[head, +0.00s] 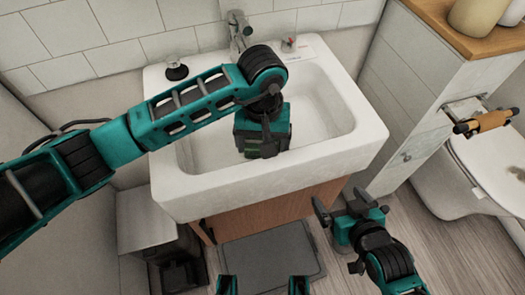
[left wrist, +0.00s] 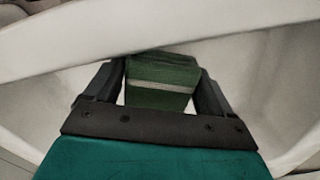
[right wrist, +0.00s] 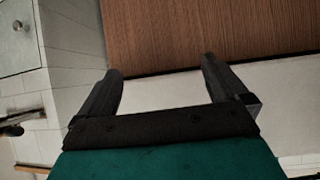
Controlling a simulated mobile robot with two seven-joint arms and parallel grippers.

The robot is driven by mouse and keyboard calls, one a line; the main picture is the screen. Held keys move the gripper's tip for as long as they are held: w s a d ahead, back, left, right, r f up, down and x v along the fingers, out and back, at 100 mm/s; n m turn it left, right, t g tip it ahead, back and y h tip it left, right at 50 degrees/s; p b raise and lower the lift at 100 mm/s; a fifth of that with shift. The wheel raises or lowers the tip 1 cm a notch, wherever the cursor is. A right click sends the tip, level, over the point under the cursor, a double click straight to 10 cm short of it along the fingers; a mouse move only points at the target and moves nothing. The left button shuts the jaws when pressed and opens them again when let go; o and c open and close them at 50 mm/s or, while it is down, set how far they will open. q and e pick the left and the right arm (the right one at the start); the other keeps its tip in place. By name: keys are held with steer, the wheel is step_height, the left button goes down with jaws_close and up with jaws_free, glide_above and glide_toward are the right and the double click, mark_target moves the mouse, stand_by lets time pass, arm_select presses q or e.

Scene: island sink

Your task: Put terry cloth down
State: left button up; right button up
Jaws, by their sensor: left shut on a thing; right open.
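My left gripper (head: 262,140) reaches down over the white sink basin. In the left wrist view, its two fingers (left wrist: 160,85) are shut on a folded green terry cloth (left wrist: 160,90) with a pale stripe. In the head view the cloth is mostly hidden by the gripper and arm. Whether the cloth touches the basin cannot be told. The sink (head: 320,110) is a white rectangular basin on a wooden cabinet. My right gripper (head: 335,240) is open and empty, low in front of the sink; in the right wrist view its fingers (right wrist: 165,85) are apart with nothing between them.
A faucet (head: 238,32) and a dark drain plug (head: 176,70) are at the sink's back rim. A toilet (head: 480,165) and paper holder (head: 485,122) stand right. A bin (head: 155,222) is left of the wooden cabinet (head: 270,212). A grey mat (head: 268,262) lies on the floor.

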arm_select(q)
steer(key=shift+f, duration=2)
steer(key=shift+f, duration=0.1)
steer(key=shift+f+b, duration=0.15)
steer(key=shift+b, duration=0.3)
steer(key=o, duration=0.9)
steer(key=shift+c, duration=0.2)
step_height(320, 180, up, 13)
steer(key=shift+f+p, duration=0.2)
steer(key=shift+p, duration=0.35)
steer(key=shift+s, duration=0.1)
